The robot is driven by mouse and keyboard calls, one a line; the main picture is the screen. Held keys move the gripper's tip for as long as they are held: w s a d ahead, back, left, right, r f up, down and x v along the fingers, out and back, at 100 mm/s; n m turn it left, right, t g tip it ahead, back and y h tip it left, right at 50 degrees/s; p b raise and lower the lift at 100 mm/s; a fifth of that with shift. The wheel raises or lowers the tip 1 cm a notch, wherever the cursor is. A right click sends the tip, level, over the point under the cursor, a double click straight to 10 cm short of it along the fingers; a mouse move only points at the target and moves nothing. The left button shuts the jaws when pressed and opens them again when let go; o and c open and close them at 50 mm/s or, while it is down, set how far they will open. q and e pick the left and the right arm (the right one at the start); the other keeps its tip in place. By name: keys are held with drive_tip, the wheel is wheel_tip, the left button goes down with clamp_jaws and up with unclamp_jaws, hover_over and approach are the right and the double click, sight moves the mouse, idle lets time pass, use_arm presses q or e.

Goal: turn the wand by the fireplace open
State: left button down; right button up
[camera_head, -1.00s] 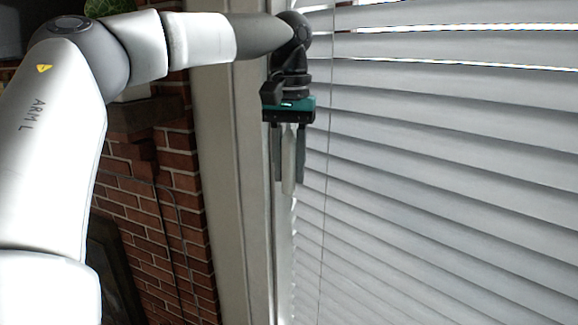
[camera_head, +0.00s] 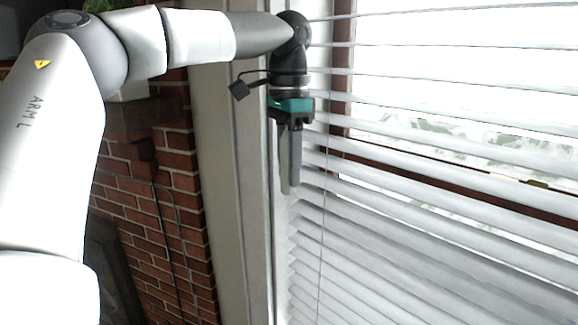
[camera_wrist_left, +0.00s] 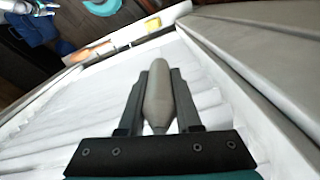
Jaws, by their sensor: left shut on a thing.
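The wand (camera_head: 285,172) is a pale grey, tapered rod hanging at the left edge of the white window blind (camera_head: 400,240). My left gripper (camera_head: 291,184) points down and is shut on it. In the left wrist view the wand (camera_wrist_left: 158,98) lies between the two dark fingers of the gripper (camera_wrist_left: 160,76). The blind's upper slats are tilted open and show the bright window and a brown frame bar behind. The lower slats look more closed. In the head view the turned gripper partly hides the wand. My right gripper is not seen.
The brick fireplace (camera_head: 150,210) stands left of the blind, with a pale window trim (camera_head: 235,200) between them. A thin cord (camera_head: 325,210) hangs in front of the slats, just right of the gripper. A green plant (camera_head: 105,4) shows at the top left.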

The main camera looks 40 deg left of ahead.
use_arm(q)
drive_tip(key=shift+m, duration=0.6)
drive_tip(key=c, duration=0.6)
unclamp_jaws()
wheel_tip(320, 180, up, 12)
idle(0.4)
idle(0.5)
